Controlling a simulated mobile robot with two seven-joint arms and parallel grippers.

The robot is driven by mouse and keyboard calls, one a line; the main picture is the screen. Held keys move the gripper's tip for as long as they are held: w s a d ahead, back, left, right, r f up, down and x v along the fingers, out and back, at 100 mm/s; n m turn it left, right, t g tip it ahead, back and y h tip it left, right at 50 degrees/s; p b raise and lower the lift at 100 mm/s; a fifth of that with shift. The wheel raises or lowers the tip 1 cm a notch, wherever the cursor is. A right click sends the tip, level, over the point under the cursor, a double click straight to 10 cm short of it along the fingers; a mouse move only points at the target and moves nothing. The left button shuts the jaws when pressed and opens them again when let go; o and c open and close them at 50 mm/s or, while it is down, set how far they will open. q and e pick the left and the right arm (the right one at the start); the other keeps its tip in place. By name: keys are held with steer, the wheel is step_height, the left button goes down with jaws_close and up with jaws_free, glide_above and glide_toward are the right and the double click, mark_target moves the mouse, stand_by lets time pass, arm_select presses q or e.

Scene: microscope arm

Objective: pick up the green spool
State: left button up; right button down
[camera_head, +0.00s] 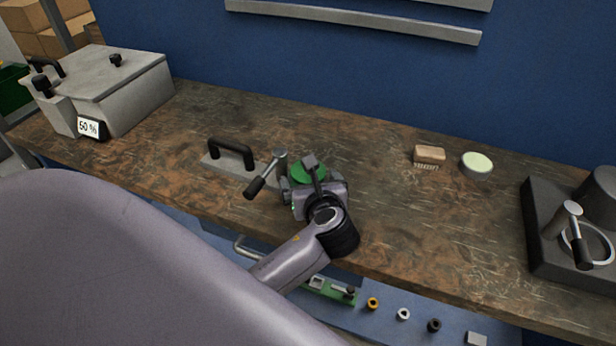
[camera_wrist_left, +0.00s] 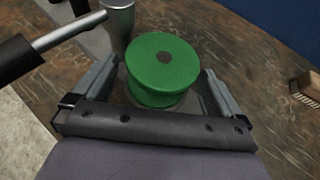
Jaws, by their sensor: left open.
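The green spool (camera_head: 307,176) stands on the worn workbench, partly covered by my left gripper (camera_head: 316,182) in the head view. In the left wrist view the spool (camera_wrist_left: 162,68) shows its round top with a dark centre hole, and a lower green flange under it. The open fingers of my left gripper (camera_wrist_left: 163,84) lie on either side of the spool, with a visible gap on the right. Whether the left finger touches it I cannot tell. My right gripper is not in view.
A metal post with a black-gripped lever (camera_head: 265,180) stands close left of the spool, beside a plate with a black handle (camera_head: 231,148). A brush (camera_head: 429,154) and a round tin (camera_head: 477,164) lie to the right. A grey box (camera_head: 110,85) stands far left.

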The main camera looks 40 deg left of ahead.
arm_select(q)
steer(key=shift+w+a+f, duration=0.1)
steer(key=shift+w+a, duration=0.1)
steer(key=c, duration=1)
